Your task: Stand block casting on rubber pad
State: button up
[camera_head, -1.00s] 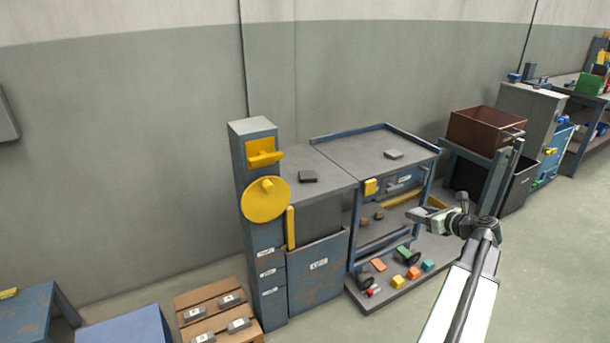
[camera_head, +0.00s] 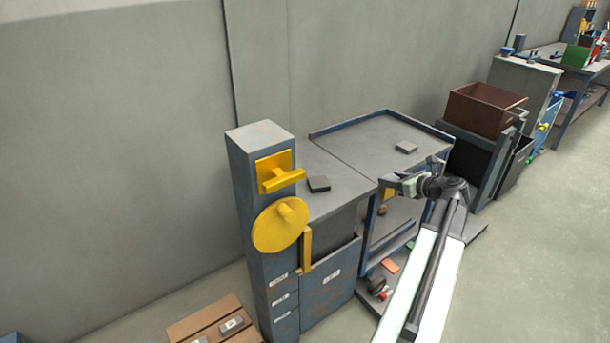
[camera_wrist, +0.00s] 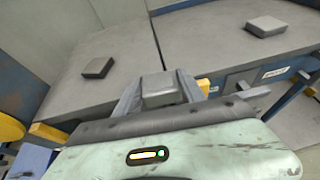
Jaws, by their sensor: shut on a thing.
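My gripper (camera_wrist: 160,90) is shut on a grey block casting (camera_wrist: 158,84), its top face showing between the two fingers in the wrist view. In the head view my gripper (camera_head: 388,183) is at the front edge of the bench tops; the held casting is too small to make out there. A dark flat slab (camera_head: 318,184), perhaps the rubber pad, lies on the left top; it also shows in the wrist view (camera_wrist: 98,68). A lighter grey slab (camera_head: 405,147) lies on the right top, also in the wrist view (camera_wrist: 266,25). Which is the pad is not certain.
A blue-grey column (camera_head: 262,215) with a yellow disc (camera_head: 281,224) and yellow handle (camera_head: 280,172) stands left of the tops. A raised blue rim edges the right top. A brown bin (camera_head: 484,108) stands at the right. Both tops are mostly clear.

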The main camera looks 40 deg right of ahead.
jog(key=shift+w+a+r, duration=0.1)
jog(key=shift+w, duration=0.2)
